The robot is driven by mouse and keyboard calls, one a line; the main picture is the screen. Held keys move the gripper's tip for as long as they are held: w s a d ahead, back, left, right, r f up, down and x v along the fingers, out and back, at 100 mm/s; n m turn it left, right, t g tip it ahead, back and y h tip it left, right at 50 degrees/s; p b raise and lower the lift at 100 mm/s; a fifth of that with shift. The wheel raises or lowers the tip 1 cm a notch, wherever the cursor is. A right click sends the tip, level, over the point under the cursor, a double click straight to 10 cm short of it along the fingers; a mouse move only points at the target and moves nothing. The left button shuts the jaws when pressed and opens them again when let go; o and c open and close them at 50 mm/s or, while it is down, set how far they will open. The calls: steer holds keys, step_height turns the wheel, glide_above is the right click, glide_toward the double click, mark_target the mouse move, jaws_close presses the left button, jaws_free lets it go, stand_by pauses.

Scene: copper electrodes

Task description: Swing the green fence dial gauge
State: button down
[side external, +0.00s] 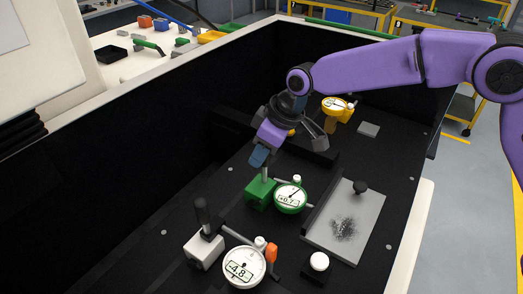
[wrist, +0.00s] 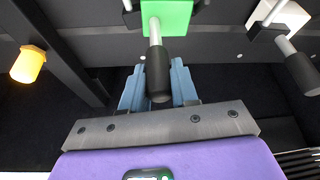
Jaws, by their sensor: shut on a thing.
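The green dial gauge (side external: 290,197) sits beside its green base block (side external: 261,193) in the middle of the black bench; its face seems to read about +0.7. A metal post rises from the block. My gripper (side external: 260,157) is above the block, its blue fingers around the top of the post. In the wrist view, my gripper (wrist: 158,82) is shut on the post's black handle (wrist: 158,76), a finger on each side. The green block (wrist: 167,15) is at the top of that view. The fingers hide the handle in the side view.
A white dial gauge (side external: 243,267) and white block (side external: 204,250) with a black-handled post stand in front. A grey plate (side external: 350,215) with a black knob lies to the right. A yellow gauge (side external: 336,104) stands behind. Dark walls edge the bench.

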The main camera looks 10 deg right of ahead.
steer(key=shift+d+m+h, duration=0.1)
steer(key=shift+m+h, duration=0.2)
steer(key=shift+m, duration=0.9)
steer(key=shift+t, duration=0.4)
steer(key=c, duration=0.9)
jaws_free()
steer(key=shift+c, duration=0.2)
steer(key=shift+r, duration=0.1)
steer(key=v, duration=1.7)
steer(key=shift+r, duration=0.2)
steer(key=shift+w, duration=0.1)
steer(key=s+d+f+n+g+h, duration=0.1)
steer(key=s+d+f, duration=0.3)
steer(key=s+d, duration=0.5)
steer(key=s+d+f+n+g+h, duration=0.1)
steer(key=s+d+f, duration=0.4)
steer(key=s+d, duration=0.5)
steer(key=s+d+f+n+g, duration=0.1)
steer(key=s+d+f, duration=0.3)
steer(key=s+d, duration=0.6)
steer(key=d, duration=0.4)
steer(key=shift+d+f+n+h, duration=0.15)
steer(key=shift+d+n+h, duration=0.15)
steer(key=shift+h, duration=0.1)
